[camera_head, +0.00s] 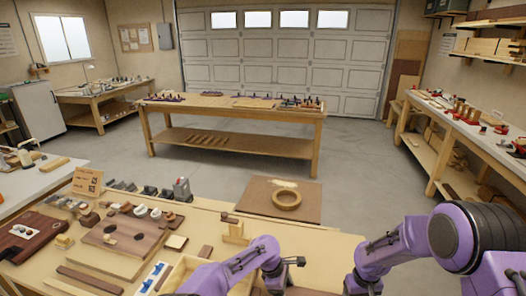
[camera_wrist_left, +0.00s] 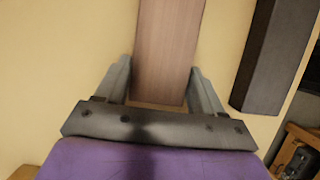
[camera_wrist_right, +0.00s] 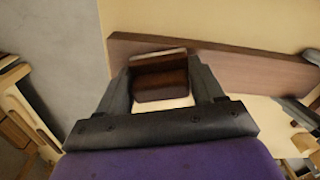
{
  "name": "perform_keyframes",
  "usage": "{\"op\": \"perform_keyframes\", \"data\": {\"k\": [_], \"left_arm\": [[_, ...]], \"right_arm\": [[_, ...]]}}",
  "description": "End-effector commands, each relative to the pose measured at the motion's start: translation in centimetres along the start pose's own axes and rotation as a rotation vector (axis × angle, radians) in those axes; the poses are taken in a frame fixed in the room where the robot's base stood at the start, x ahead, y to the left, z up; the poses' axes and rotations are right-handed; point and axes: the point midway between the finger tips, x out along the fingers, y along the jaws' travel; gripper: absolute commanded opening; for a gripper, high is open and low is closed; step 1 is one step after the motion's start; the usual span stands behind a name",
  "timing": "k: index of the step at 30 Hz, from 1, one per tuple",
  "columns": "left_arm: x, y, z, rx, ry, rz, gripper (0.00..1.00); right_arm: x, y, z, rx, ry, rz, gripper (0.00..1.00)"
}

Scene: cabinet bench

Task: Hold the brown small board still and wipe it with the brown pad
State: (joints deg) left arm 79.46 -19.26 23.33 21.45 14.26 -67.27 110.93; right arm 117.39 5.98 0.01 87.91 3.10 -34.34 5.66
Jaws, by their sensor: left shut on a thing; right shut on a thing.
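The brown small board (camera_wrist_left: 168,45) is a long flat wooden piece between the fingers of my left gripper (camera_wrist_left: 160,88), which is shut on it. It also shows in the right wrist view (camera_wrist_right: 250,70), running to the right beyond the pad. The brown pad (camera_wrist_right: 160,85), dark reddish with a paler edge, is held between the fingers of my right gripper (camera_wrist_right: 162,78), close against the board. I cannot tell whether pad and board touch. In the head view my left gripper (camera_head: 288,266) is over the bench front; board and pad are not clearly visible there.
A dark bar (camera_wrist_left: 272,55) lies right of the board in the left wrist view. On the bench are a brown panel with a ring (camera_head: 286,199), a thick wooden board (camera_head: 115,242), and several small tools and blocks at left. Bare bench top (camera_wrist_left: 60,60) shows left of the held board.

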Motion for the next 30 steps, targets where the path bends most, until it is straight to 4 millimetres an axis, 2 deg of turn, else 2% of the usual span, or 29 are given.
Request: {"op": "perform_keyframes", "data": {"k": [11, 19, 27, 30], "left_arm": [[0.0, 0.0, 0.0, -0.002, 0.0, 0.001, 0.41], [0.0, 0.0, 0.0, -0.001, -0.001, 0.0, 0.41], [0.0, 0.0, 0.0, -0.001, 0.0, 0.0, 0.41], [0.0, 0.0, 0.0, -0.001, 0.0, 0.0, 0.41]], "right_arm": [[-0.1, 1.7, 0.5, 0.001, 0.003, -0.001, 0.28], [0.1, 3.7, 1.1, 0.0, 0.002, -0.001, 0.28], [0.2, 3.9, 1.2, -0.001, 0.001, 0.0, 0.28], [-0.4, 3.9, 1.1, -0.001, 0.003, 0.0, 0.28]]}}
